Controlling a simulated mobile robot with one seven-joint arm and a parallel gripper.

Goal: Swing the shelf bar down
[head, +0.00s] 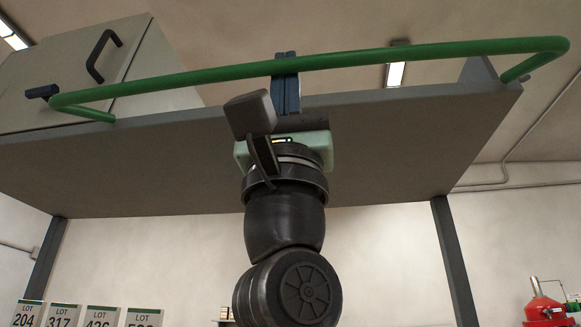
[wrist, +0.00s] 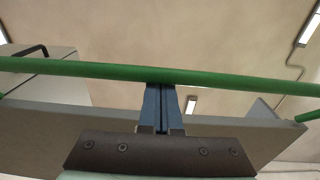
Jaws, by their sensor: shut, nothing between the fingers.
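The green shelf bar (head: 400,55) is a long tube with bent ends, running across the front of the grey shelf (head: 120,165). It stands out above the shelf's front edge in the head view. It also crosses the whole wrist view (wrist: 90,70). My gripper (head: 286,68) has its blue fingers together and empty, pointing up near the bar's middle. I cannot tell whether fingers and bar touch.
A grey box with a black handle (head: 103,56) stands on the shelf's left end. Dark posts (head: 452,260) stand under the shelf. Lot cards (head: 62,313) are low at the left, and a red vessel (head: 543,305) is low at the right. Open air lies in front of the bar.

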